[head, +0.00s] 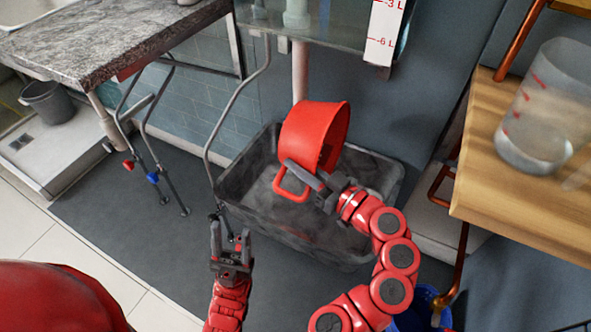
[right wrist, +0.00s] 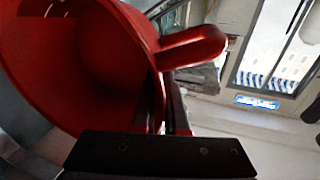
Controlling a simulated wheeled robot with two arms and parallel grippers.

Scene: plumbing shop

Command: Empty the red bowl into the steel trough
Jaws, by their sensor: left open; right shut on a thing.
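The red bowl (head: 308,130) is tipped far onto its side above the dark grey trough (head: 250,214), its mouth turned to the right in the head view. I see no liquid pouring from it. My right gripper (head: 318,178) is shut on the bowl near one loop handle (head: 292,190). The right wrist view shows the bowl (right wrist: 95,60) close up, dark red and shaded; I cannot tell whether anything is left inside. The trough stands on the floor; its contents are unclear. My left gripper (head: 231,243) is open and empty, at the trough's near left corner.
A glass tank with a litre scale (head: 383,35) hangs above the trough. A wooden shelf (head: 510,180) at the right holds a clear measuring jug (head: 545,110). Bent pipes stand left of the trough. A stone counter (head: 95,45) is at the upper left. A blue bucket (head: 422,300) is at lower right.

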